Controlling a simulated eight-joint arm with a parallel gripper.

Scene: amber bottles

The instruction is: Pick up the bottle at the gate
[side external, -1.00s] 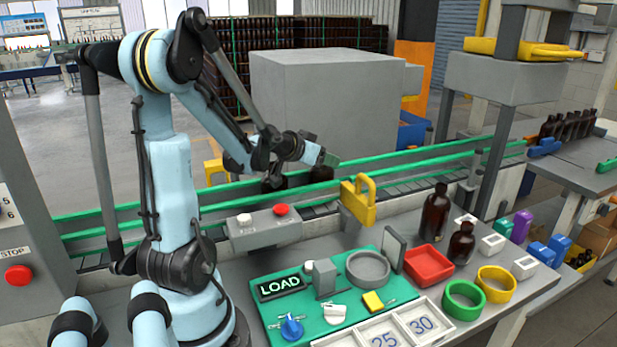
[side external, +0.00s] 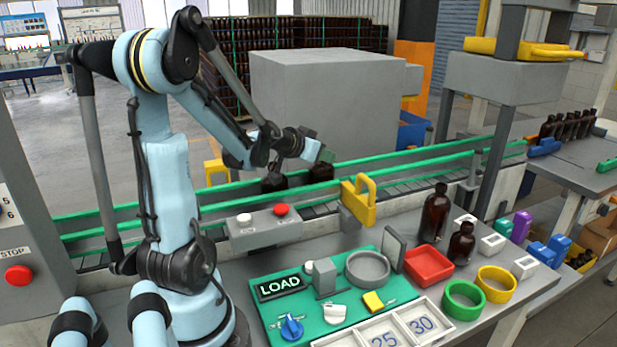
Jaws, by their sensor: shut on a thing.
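A dark amber bottle (side external: 321,173) stands upright at the conveyor, just left of the yellow gate-like piece (side external: 358,202). My gripper (side external: 321,158) is over its top, shut on it. The bottle's neck is hidden by the gripper, and the green rail crosses its lower part. I cannot tell whether its base touches the belt. A second dark bottle (side external: 274,183) is on the conveyor to the left, close beside my wrist.
Green rails (side external: 430,156) run along the conveyor. A grey box with buttons (side external: 265,228) stands in front of it. Two amber bottles (side external: 435,213) stand on the bench, near a red tray (side external: 428,265) and coloured rings. A big grey housing (side external: 325,100) is behind the conveyor.

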